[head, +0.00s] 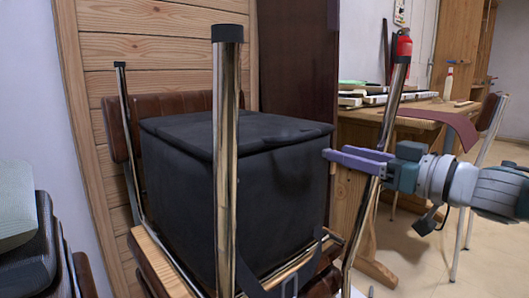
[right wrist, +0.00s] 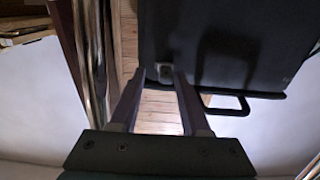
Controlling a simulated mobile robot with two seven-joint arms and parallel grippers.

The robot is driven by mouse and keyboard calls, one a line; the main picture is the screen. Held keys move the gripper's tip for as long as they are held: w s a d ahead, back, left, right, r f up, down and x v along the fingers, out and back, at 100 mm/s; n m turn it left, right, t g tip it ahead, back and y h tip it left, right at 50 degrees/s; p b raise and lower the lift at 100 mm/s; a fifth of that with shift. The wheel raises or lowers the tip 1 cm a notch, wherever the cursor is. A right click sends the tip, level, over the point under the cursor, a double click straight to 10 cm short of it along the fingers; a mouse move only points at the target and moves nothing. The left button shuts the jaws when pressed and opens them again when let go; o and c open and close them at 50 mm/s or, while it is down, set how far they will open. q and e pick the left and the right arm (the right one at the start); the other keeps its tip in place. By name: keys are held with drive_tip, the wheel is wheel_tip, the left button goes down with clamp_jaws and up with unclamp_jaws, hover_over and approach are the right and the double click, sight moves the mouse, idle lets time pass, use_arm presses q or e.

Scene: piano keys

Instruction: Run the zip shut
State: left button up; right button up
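A large black box-shaped bag (head: 235,190) stands on a seat among chrome legs. Its lid (head: 235,130) lies over the top, with a dark seam along the edge. The zip's teeth cannot be made out. My right gripper (head: 334,158) has purple fingers and is just right of the bag's upper right edge. In the right wrist view its two fingers (right wrist: 159,72) stand apart with a gap between them. The bag's dark face (right wrist: 225,45) fills the upper right there. A small grey tab (right wrist: 165,72), perhaps the zip pull, shows near the fingertips; contact is unclear. My left gripper is out of view.
A chrome leg (head: 228,170) rises in front of the bag, and another chrome leg (head: 375,180) stands by my right gripper. Dark stacked seats (head: 28,255) are at left. Open floor (head: 420,265) lies at right.

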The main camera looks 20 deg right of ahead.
drive_tip(key=shift+a, duration=0.15)
drive_tip(key=shift+s, duration=0.15)
drive_tip(key=p+v, duration=0.3)
drive_tip(key=v, duration=0.6)
drive_tip(key=shift+s+p, duration=0.3)
drive_tip(key=shift+p, duration=0.1)
